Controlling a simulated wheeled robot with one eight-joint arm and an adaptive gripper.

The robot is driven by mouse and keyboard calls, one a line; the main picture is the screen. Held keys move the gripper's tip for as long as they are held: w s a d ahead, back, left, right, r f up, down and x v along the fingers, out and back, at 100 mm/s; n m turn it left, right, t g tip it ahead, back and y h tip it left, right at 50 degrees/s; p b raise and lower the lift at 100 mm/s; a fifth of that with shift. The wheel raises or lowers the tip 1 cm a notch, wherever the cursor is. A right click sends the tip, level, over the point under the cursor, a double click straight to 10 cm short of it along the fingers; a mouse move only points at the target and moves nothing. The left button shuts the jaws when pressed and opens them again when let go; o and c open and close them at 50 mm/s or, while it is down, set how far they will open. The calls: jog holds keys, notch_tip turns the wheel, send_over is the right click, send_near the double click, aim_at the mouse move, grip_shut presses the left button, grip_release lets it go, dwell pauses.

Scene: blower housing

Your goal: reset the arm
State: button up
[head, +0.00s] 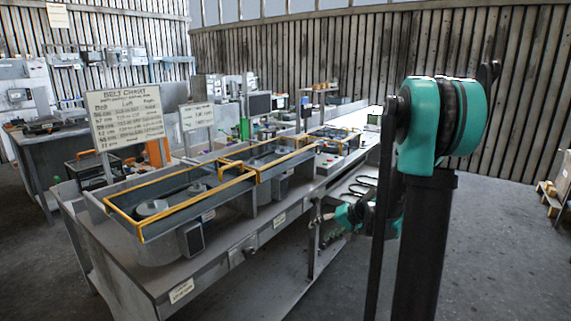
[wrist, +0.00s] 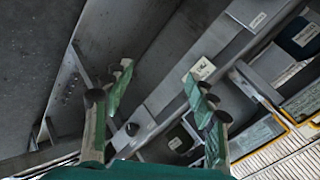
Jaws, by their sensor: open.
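My gripper (wrist: 157,84) is open and empty in the wrist view, its two green-sided fingers well apart. Behind and between them show the bench front and the grey floor. In the head view my gripper (head: 318,225) is small and dark, beside the front edge of the long bench. My teal and black arm stands at the right of the head view, its column hiding part of the bench and floor.
A long grey workbench (head: 240,258) carries yellow-edged housings (head: 190,183) and a belt chart sign (head: 126,117). Another bench (head: 75,139) stands at the back left. The floor (head: 500,245) at the right is clear. A pallet with boxes (head: 557,190) sits at the right edge.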

jog(key=s+d+f+n+h, duration=0.1)
jog(key=s+d+f+h, duration=0.15)
jog(key=s, duration=0.65)
jog(key=s+d+f+g+h, duration=0.1)
jog(key=s+h, duration=0.2)
jog(key=s, duration=0.6)
jog(key=s+d+f+n+h, duration=0.1)
jog(key=s+d+h, duration=0.1)
jog(key=s, duration=0.7)
jog(key=w+a+r+m+y, duration=0.2)
jog(key=w+m, duration=0.1)
jog(key=w, duration=0.4)
jog(key=w+a+r+m+y, duration=0.1)
jog(key=w+a+m+y, duration=0.15)
jog(key=w, duration=0.45)
jog(key=m+t+y, duration=0.6)
jog(key=m+y, duration=0.4)
jog(key=m, duration=0.6)
send_near(317, 202)
jog(key=shift+m, duration=0.25)
jog(key=x, duration=0.9)
jog(key=shift+w, duration=0.15)
